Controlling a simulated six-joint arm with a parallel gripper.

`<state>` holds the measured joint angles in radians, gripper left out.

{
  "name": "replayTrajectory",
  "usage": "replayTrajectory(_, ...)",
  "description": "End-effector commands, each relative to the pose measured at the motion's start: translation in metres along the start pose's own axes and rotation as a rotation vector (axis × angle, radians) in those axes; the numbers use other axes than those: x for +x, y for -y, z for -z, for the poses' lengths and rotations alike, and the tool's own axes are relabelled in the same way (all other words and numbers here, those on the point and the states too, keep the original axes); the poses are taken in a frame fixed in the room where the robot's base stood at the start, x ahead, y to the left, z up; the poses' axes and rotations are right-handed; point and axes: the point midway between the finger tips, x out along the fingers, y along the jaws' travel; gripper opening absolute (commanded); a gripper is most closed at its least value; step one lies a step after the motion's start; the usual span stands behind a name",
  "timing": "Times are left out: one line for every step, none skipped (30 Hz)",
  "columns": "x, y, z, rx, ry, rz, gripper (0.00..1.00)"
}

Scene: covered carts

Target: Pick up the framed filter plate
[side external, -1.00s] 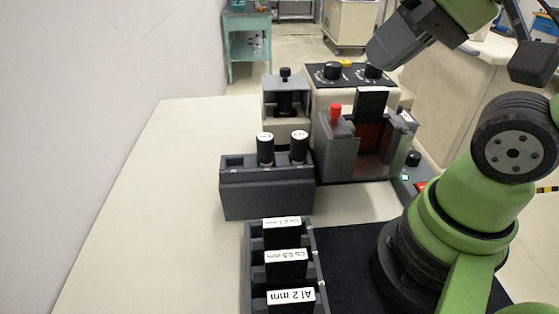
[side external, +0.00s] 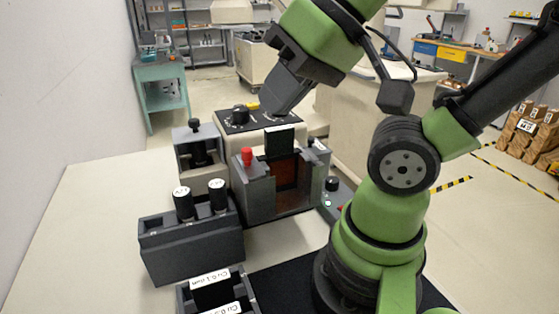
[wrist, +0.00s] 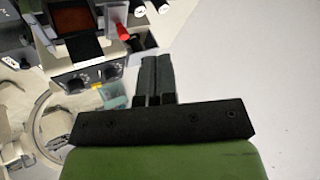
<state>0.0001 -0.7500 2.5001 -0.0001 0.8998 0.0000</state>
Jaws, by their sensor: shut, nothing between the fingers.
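Plates with white labelled top edges stand in a dark slotted rack (side external: 181,296) at the bottom of the side view; the front label reads about Cu 0.1 mm (side external: 210,279). Another dark plate with a pale top edge (side external: 280,142) stands upright in the grey-walled bay of the instrument (side external: 284,212). I cannot tell which is the framed filter plate. My gripper (side external: 280,108) is shut and empty, above or behind the instrument's knob panel. In the wrist view its two fingers (wrist: 155,62) lie together, with a dark plate (wrist: 84,48) to their left.
A grey block (side external: 192,244) holds two black cylinders with white tops. A red knob (side external: 247,156) stands on the bay's left wall. A small grey box (side external: 335,199) with a black knob is beside the bay. The pale table (side external: 85,225) is clear at left.

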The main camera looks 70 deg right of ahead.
Motion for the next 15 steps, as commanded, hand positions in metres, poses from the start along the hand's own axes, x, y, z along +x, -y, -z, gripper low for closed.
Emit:
replayTrajectory(0.0000, 0.0000, 0.0000, 0.000, 0.000, 0.000, 0.05)
replayTrajectory(0.0000, 0.0000, 0.0000, 0.000, 0.000, 0.000, 0.12)
replayTrajectory(0.0000, 0.0000, 0.0000, 0.000, 0.000, 0.000, 0.21)
replayTrajectory(0.0000, 0.0000, 0.0000, 0.000, 0.000, 0.000, 0.28)
replayTrajectory(0.0000, 0.0000, 0.0000, 0.000, 0.000, 0.000, 0.34)
replayTrajectory(0.0000, 0.0000, 0.0000, 0.000, 0.000, 0.000, 0.44)
replayTrajectory(0.0000, 0.0000, 0.0000, 0.000, 0.000, 0.000, 0.47)
replayTrajectory(0.0000, 0.0000, 0.0000, 0.000, 0.000, 0.000, 0.47)
replayTrajectory(0.0000, 0.0000, 0.0000, 0.000, 0.000, 0.000, 0.47)
replayTrajectory(0.0000, 0.0000, 0.0000, 0.000, 0.000, 0.000, 0.47)
replayTrajectory(0.0000, 0.0000, 0.0000, 0.000, 0.000, 0.000, 0.47)
replayTrajectory(0.0000, 0.0000, 0.0000, 0.000, 0.000, 0.000, 0.47)
replayTrajectory(0.0000, 0.0000, 0.0000, 0.000, 0.000, 0.000, 0.47)
replayTrajectory(0.0000, 0.0000, 0.0000, 0.001, 0.000, 0.000, 0.47)
replayTrajectory(0.0001, -0.0003, 0.0006, 0.012, 0.003, -0.004, 0.47)
